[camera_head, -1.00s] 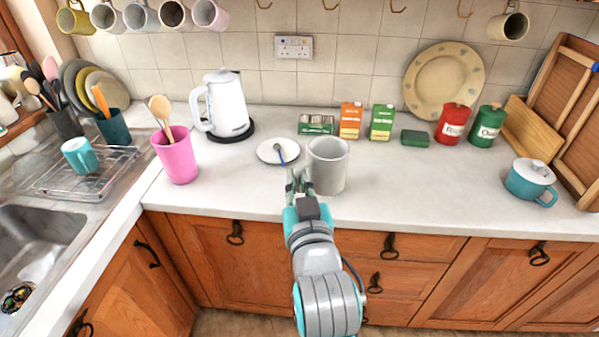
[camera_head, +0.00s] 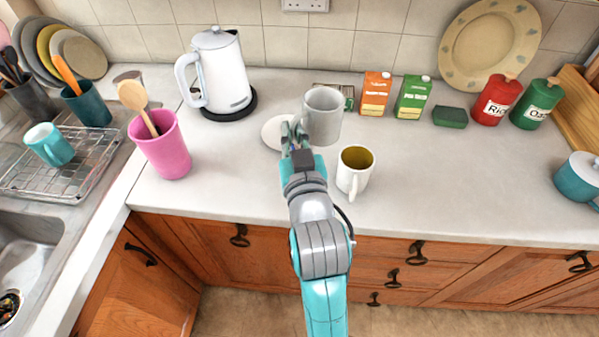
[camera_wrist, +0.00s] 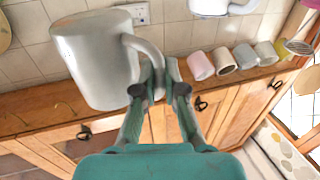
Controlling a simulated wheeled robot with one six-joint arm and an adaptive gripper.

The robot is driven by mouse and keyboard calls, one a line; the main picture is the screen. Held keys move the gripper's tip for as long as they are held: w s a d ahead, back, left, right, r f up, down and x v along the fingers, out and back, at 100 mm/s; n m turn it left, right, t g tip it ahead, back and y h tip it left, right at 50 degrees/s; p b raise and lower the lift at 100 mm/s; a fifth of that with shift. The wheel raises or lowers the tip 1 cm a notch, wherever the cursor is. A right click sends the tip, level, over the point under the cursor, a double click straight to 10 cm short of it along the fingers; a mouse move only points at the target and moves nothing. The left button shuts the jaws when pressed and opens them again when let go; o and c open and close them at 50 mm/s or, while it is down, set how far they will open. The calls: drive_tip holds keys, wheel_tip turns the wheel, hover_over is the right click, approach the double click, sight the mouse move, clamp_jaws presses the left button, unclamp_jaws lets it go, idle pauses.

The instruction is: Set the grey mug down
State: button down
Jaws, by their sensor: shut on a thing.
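The grey mug (camera_head: 322,118) is in my gripper (camera_head: 292,138), with the counter (camera_head: 240,165) behind and below it in the head view. The mug looks roughly upright. Its base seems off the counter, but the exact height is hard to tell. A white saucer (camera_head: 272,133) lies to its left, partly hidden by the gripper.
A white mug with a yellow inside (camera_head: 352,177) stands close, front right. Behind are a green box (camera_head: 348,92), an orange carton (camera_head: 375,95) and a green carton (camera_head: 412,98). A kettle (camera_head: 222,75) and pink utensil pot (camera_head: 165,150) stand left. The counter's right-hand middle is clear.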

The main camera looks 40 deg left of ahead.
wheel_tip(320, 180, down, 14)
drive_tip(key=shift+r, duration=0.1)
idle(0.4)
drive_tip(key=c, duration=1.3)
unclamp_jaws()
drive_tip(key=shift+o, duration=0.2)
drive_tip(key=v, duration=1.2)
drive_tip(key=shift+s+d, duration=0.1)
